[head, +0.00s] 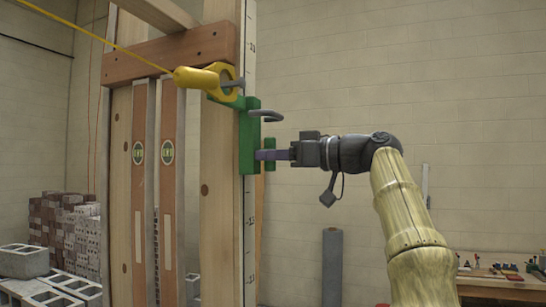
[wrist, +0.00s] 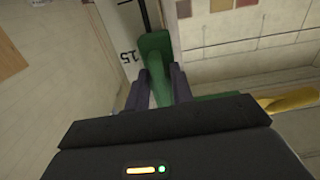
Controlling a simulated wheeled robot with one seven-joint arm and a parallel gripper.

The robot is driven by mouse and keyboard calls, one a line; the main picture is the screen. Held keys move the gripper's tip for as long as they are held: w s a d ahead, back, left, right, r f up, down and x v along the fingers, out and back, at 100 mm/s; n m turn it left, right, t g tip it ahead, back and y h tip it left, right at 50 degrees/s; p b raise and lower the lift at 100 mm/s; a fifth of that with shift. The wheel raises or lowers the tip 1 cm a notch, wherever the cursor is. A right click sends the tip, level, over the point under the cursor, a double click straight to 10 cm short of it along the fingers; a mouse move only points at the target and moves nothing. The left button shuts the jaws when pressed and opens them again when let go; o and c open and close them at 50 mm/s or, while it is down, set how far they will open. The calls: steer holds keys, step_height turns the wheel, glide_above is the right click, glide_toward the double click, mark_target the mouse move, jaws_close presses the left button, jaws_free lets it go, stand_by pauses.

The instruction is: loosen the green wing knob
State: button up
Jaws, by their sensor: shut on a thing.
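The green wing knob (head: 270,163) stands out from the right side of a green clamp body (head: 248,140), which is fixed on the upright wooden post with a marked scale. My gripper (head: 265,155) reaches in level from the right, with its purple-grey fingers at the knob and partly covering it. In the wrist view, my gripper's fingers (wrist: 159,82) stand on both sides of the green wing knob (wrist: 160,90), shut on it. The near end of the knob is hidden by the dark gripper body. How far the knob is turned cannot be told.
A grey hook (head: 267,115) juts right from the clamp just above my gripper. A yellow line holder (head: 200,79) with a taut yellow line sits above it. Two levels (head: 140,190) lean left of the post. Blocks, bricks and a tool bench stand lower down. The right side is open.

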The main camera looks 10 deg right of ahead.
steer(key=shift+r, duration=0.1)
steer(key=o, duration=1)
